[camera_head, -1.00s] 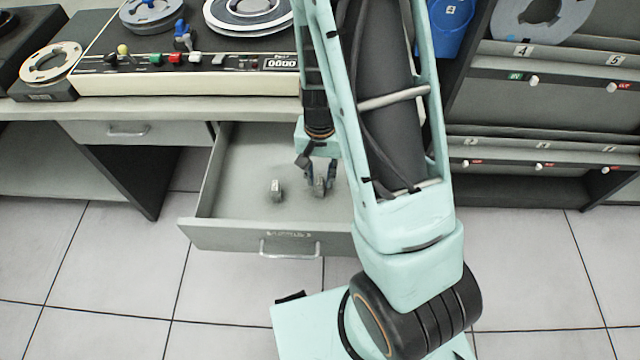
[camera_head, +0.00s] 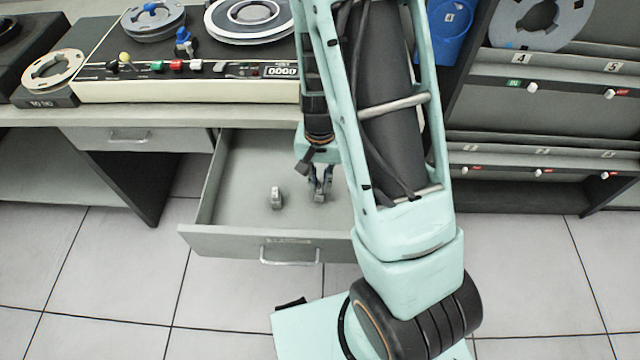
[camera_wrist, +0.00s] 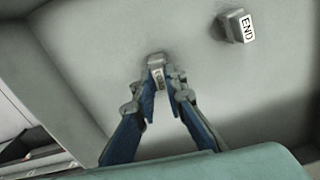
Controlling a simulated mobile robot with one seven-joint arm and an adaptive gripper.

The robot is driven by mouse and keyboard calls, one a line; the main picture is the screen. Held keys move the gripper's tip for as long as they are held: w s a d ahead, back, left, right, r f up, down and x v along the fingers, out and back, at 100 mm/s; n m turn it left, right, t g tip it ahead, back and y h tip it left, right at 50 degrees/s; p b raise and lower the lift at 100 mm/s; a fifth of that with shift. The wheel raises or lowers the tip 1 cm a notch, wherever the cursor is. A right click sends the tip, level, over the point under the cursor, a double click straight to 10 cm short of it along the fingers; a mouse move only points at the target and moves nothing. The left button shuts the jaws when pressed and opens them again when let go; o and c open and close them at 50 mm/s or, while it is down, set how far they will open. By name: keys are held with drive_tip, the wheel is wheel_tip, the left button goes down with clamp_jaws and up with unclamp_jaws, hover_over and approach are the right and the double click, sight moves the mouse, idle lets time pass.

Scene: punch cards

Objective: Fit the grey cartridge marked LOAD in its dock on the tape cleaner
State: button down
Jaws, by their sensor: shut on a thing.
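My gripper (camera_wrist: 158,95) is inside the open drawer, with its fingers shut on a small grey cartridge (camera_wrist: 156,60). The cartridge's white label sits between the fingertips and looks like LOAD, though it is small and partly covered. My gripper also shows in the head view (camera_head: 321,190), low over the drawer floor, where the held cartridge is hard to make out. I cannot tell whether the cartridge still touches the floor. A second grey cartridge, marked END (camera_wrist: 236,26), stands apart to the right in the wrist view. I cannot identify the tape cleaner or its dock.
The drawer (camera_head: 205,236) has raised walls around my gripper and hangs out below the desk (camera_head: 200,110). A tape machine (camera_head: 185,88) with reels, knobs and a counter stands on the desk. A rack (camera_head: 560,85) with reels and numbered slots is at the right.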

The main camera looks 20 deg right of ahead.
sight(320, 185)
drive_tip(key=shift+r+p, duration=2.05)
drive_tip(key=shift+r, duration=0.55)
wheel_tip(320, 185, up, 7)
drive_tip(key=p, duration=0.5)
drive_tip(key=shift+p, duration=0.4)
